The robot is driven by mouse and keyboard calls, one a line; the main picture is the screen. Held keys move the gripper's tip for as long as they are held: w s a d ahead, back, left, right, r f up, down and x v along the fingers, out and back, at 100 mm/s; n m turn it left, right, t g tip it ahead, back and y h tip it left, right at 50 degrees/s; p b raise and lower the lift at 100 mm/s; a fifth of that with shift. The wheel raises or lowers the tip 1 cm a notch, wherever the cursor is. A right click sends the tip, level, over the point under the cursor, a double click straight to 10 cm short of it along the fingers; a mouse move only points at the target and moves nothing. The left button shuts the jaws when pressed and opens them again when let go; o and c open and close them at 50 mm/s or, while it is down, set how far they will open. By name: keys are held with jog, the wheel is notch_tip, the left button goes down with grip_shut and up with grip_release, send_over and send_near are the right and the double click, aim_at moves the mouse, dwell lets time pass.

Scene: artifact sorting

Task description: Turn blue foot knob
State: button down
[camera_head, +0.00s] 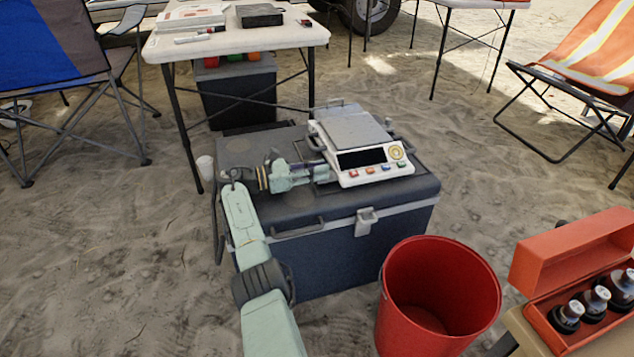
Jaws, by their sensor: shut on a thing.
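A white weighing scale (366,167) with a steel plate, a dark display and a row of coloured buttons stands on the dark blue cooler box (345,248). My gripper (324,173) reaches in from the left, low over the lid, at the left front corner of the scale. Its fingers are closed at the scale's foot. The blue foot knob is hidden by the fingers and the scale's edge, so its turn cannot be seen.
A red bucket (438,300) stands in front of the cooler. An open orange case (572,262) with metal weights is at the right. A white folding table (240,38) stands behind, with a folding chair (60,60) at the left. Sand is clear around the cooler's left side.

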jog(key=shift+w+m+g+b, duration=0.1)
jog(key=shift+m+g+b, duration=0.25)
jog(key=shift+b, duration=0.25)
jog(key=c, duration=1.6)
grip_release()
jog(key=shift+r, duration=0.1)
notch_tip(320, 180, up, 10)
